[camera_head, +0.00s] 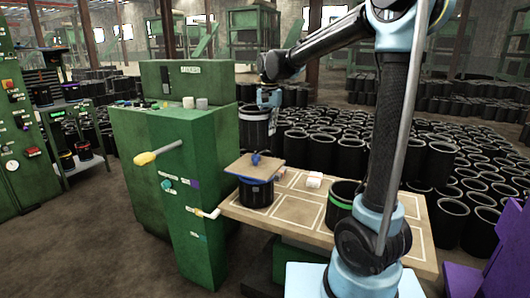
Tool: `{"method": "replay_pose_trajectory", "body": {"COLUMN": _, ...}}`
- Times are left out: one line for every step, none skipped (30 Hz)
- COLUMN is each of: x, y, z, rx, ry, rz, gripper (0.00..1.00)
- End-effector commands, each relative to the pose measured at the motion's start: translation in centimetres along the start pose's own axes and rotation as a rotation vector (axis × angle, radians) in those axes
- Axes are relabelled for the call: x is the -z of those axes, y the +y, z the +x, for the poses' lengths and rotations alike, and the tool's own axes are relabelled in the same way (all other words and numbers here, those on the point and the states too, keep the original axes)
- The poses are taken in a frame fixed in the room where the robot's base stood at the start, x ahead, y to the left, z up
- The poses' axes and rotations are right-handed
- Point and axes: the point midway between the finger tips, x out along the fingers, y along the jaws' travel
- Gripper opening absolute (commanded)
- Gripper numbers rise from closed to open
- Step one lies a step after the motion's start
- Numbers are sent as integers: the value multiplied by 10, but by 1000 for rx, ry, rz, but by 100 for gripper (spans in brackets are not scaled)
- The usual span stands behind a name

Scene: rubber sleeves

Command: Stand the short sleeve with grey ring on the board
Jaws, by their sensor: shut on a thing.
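My gripper (269,100) is shut on a short black sleeve (254,130) with a pale grey ring near its top. It holds the sleeve upright in the air, above and apart from the board. The fingertips are small in the picture, and the far side of the sleeve is hidden. The brown board (273,173) lies flat on top of a black sleeve with a blue ring (257,194), which stands on the table. A small blue object (256,159) sits on the board near its middle.
The wooden table (297,211) has pale outlined squares. A green-ringed black sleeve (339,207) stands on it, partly behind my arm. A small white-and-red item (314,180) lies behind. A green machine (160,170) with a yellow-handled lever (146,158) stands close at left. Many black sleeves (430,165) fill the floor behind.

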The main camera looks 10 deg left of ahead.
Motion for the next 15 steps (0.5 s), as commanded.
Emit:
{"method": "replay_pose_trajectory", "body": {"x": -1, "y": -1, "z": 8, "rx": 0, "ry": 0, "rz": -2, "gripper": 0}}
{"method": "replay_pose_trajectory", "body": {"x": -1, "y": -2, "z": 12, "rx": 0, "ry": 0, "rz": -3, "gripper": 0}}
{"method": "replay_pose_trajectory", "body": {"x": -2, "y": -2, "z": 18, "rx": 0, "ry": 0, "rz": -4, "gripper": 0}}
{"method": "replay_pose_trajectory", "body": {"x": -2, "y": -2, "z": 20, "rx": 0, "ry": 0, "rz": -4, "gripper": 0}}
{"method": "replay_pose_trajectory", "body": {"x": -2, "y": -2, "z": 23, "rx": 0, "ry": 0, "rz": -5, "gripper": 0}}
{"method": "replay_pose_trajectory", "body": {"x": -3, "y": -3, "z": 26, "rx": 0, "ry": 0, "rz": -5, "gripper": 0}}
{"method": "replay_pose_trajectory", "body": {"x": -3, "y": -3, "z": 28, "rx": 0, "ry": 0, "rz": -6, "gripper": 0}}
{"method": "replay_pose_trajectory", "body": {"x": -3, "y": -3, "z": 29, "rx": 0, "ry": 0, "rz": -6, "gripper": 0}}
{"method": "replay_pose_trajectory", "body": {"x": -3, "y": -4, "z": 30, "rx": 0, "ry": 0, "rz": -7, "gripper": 0}}
{"method": "replay_pose_trajectory", "body": {"x": -3, "y": -4, "z": 31, "rx": 0, "ry": 0, "rz": -7, "gripper": 0}}
{"method": "replay_pose_trajectory", "body": {"x": -3, "y": -4, "z": 33, "rx": 0, "ry": 0, "rz": -7, "gripper": 0}}
{"method": "replay_pose_trajectory", "body": {"x": -3, "y": -4, "z": 36, "rx": 0, "ry": 0, "rz": -7, "gripper": 0}}
{"method": "replay_pose_trajectory", "body": {"x": -4, "y": -4, "z": 38, "rx": 0, "ry": 0, "rz": -7, "gripper": 0}}
{"method": "replay_pose_trajectory", "body": {"x": -4, "y": -4, "z": 42, "rx": 0, "ry": 0, "rz": -8, "gripper": 0}}
{"method": "replay_pose_trajectory", "body": {"x": -4, "y": -4, "z": 47, "rx": 0, "ry": 0, "rz": -8, "gripper": 0}}
